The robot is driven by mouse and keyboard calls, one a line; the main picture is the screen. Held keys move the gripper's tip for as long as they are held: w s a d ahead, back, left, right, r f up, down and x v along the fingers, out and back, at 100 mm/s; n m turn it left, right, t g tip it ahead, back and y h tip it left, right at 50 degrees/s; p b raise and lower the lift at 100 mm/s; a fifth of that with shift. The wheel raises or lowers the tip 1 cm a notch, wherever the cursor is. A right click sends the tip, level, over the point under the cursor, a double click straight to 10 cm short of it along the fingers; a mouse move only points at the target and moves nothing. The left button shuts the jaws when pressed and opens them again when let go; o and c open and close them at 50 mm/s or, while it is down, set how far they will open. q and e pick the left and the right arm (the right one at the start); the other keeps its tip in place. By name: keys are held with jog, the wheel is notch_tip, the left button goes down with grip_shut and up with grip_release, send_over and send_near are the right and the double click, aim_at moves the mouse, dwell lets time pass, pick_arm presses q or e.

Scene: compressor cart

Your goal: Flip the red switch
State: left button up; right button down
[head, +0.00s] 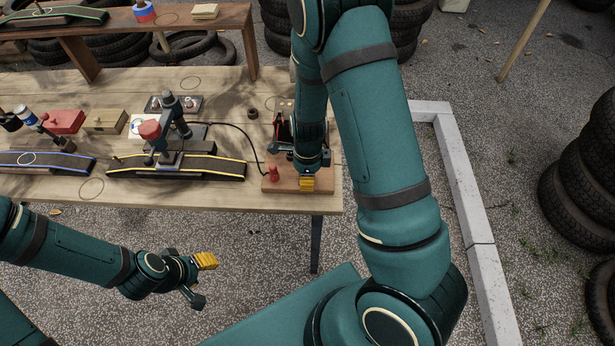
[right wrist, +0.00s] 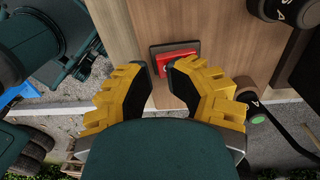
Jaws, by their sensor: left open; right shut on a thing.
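The red switch (right wrist: 177,60) is a flat red rocker in a dark frame on a wooden surface, seen in the right wrist view. My right gripper (right wrist: 163,84) has its yellow, dark-padded fingertips on either side of the switch's near end, and one tip covers part of it. In the head view the right gripper (head: 307,183) is low over the wooden base (head: 283,185) at the table's right end, and the switch is not clearly visible there. My left gripper (head: 202,280) is open and empty, in front of the table over the gravel.
A red knob (head: 273,173) stands on the base near a black cable. A drill-like tool (head: 165,132) stands on a dark ramp (head: 215,165) to the left. A red box (head: 65,121) and a wooden box (head: 105,121) are farther left. Tyres (head: 578,175) are stacked right.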

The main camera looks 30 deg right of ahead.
pick_arm(q)
jog(key=shift+f, duration=0.1)
pick_arm(e)
jog(key=shift+s+a+f, duration=0.25)
jog(key=shift+s+f, duration=0.2)
jog(key=shift+s, duration=0.2)
jog(key=shift+w+d, duration=0.1)
jog(key=shift+w, duration=0.05)
pick_arm(q)
jog(key=shift+a+r+p, duration=0.1)
jog(key=shift+r+p, duration=0.25)
jog(key=shift+r, duration=0.05)
pick_arm(e)
jog(key=shift+w+d+r, duration=0.3)
jog(key=shift+w, duration=0.25)
